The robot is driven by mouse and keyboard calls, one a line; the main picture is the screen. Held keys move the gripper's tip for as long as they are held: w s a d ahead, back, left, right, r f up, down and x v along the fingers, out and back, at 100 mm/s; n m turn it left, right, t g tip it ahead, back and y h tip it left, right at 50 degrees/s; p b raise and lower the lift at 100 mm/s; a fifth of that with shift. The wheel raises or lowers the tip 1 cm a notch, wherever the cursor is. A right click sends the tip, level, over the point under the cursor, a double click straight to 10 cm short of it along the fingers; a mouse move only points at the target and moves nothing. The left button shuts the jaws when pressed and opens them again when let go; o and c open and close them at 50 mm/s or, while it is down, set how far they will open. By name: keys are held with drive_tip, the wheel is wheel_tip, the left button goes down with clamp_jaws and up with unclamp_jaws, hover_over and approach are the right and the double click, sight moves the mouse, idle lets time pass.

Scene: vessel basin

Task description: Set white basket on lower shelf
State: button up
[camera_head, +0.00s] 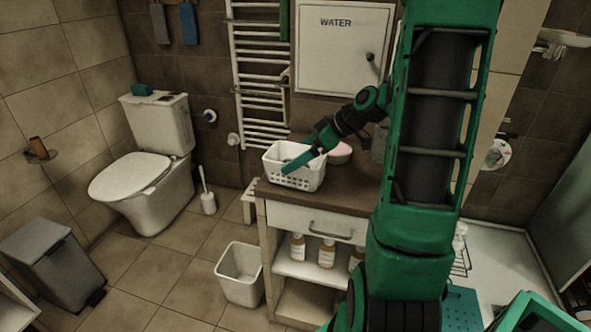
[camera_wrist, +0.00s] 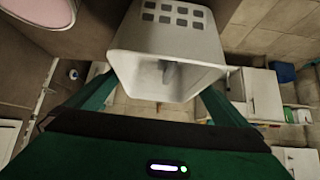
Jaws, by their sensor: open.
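The white basket (camera_head: 293,178) stands upright on the left end of the brown countertop of the cabinet. My gripper (camera_head: 303,160) reaches over it from the right, with its green fingers apart. In the wrist view the basket (camera_wrist: 165,38) lies between the two spread fingers (camera_wrist: 158,103); whether they touch its walls I cannot tell. Under the cabinet drawer is a white shelf (camera_head: 287,268) holding several bottles. Below it is a lower shelf (camera_head: 297,305), whose visible left part is bare; my arm hides the right part.
A pink bowl (camera_head: 340,153) stands on the counter right behind the basket. A white bin (camera_head: 240,275) stands on the floor left of the cabinet. The toilet (camera_head: 145,185) and a grey pedal bin (camera_head: 52,265) are farther left. Floor between them is clear.

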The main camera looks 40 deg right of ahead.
sight(287, 162)
drive_tip(key=x, duration=0.5)
drive_tip(key=shift+w+a+f, duration=0.15)
drive_tip(key=shift+w+f, duration=0.05)
drive_tip(key=shift+f, duration=0.05)
drive_tip(key=c, duration=0.8)
drive_tip(key=shift+c, duration=0.2)
drive_tip(key=shift+r, duration=0.15)
drive_tip(key=shift+r, duration=0.85)
drive_tip(key=r, duration=0.2)
drive_tip(key=shift+a+r, duration=0.25)
drive_tip(key=shift+r, duration=0.05)
drive_tip(key=s+a+r, duration=0.3)
drive_tip(key=a+r, duration=0.3)
drive_tip(key=a, duration=0.4)
drive_tip(key=shift+s+a+r, duration=0.15)
drive_tip(key=shift+a+r, duration=0.1)
drive_tip(key=shift+a, duration=0.1)
